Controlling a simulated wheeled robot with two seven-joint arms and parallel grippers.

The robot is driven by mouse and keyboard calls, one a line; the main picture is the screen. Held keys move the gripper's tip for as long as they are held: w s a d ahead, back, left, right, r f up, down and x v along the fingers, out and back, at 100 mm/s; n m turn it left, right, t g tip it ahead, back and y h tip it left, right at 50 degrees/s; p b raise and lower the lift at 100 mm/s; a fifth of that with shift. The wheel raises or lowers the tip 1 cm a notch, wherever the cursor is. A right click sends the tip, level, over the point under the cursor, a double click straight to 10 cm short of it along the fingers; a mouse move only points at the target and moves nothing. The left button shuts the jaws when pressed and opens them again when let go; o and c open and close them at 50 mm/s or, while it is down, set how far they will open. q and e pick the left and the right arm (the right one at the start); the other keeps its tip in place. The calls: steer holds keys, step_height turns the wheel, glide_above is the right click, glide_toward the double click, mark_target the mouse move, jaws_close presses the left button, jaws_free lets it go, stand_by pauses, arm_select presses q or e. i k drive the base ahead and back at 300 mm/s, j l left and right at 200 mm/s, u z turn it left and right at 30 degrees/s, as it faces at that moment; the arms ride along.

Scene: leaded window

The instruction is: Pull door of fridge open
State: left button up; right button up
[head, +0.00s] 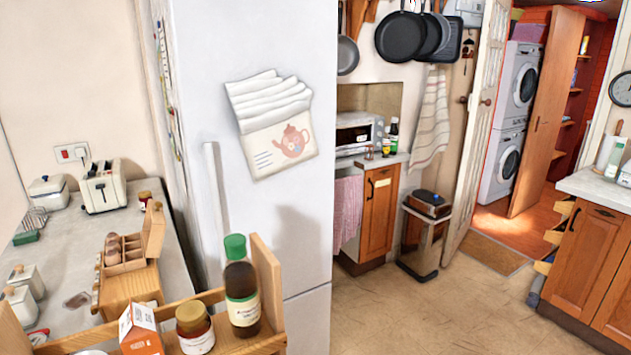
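The tall white fridge (285,215) stands in the middle of the head view. Its front carries a pale vertical bar handle (215,190) near the left edge. A holder with folded papers and a teapot picture (283,143) is on the door (250,40). A horizontal seam crosses the front low down. The door looks shut; I see no clear gap at its edges. The lower front is partly hidden by a wooden rack. Neither of my grippers is in view, and nothing touches the handle.
The wooden rack (267,275) in the foreground holds a green-capped bottle (241,295), a jar (195,325) and a carton (140,330). A counter (75,235) with a toaster (103,187) is left. Free floor (440,310) lies right, with a bin (425,235) beyond.

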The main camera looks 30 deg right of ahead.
mark_target(215, 45)
steer(key=z, duration=0.75)
steer(key=i+l+u, duration=0.15)
steer(key=i+l, duration=0.2)
steer(key=i, duration=0.1)
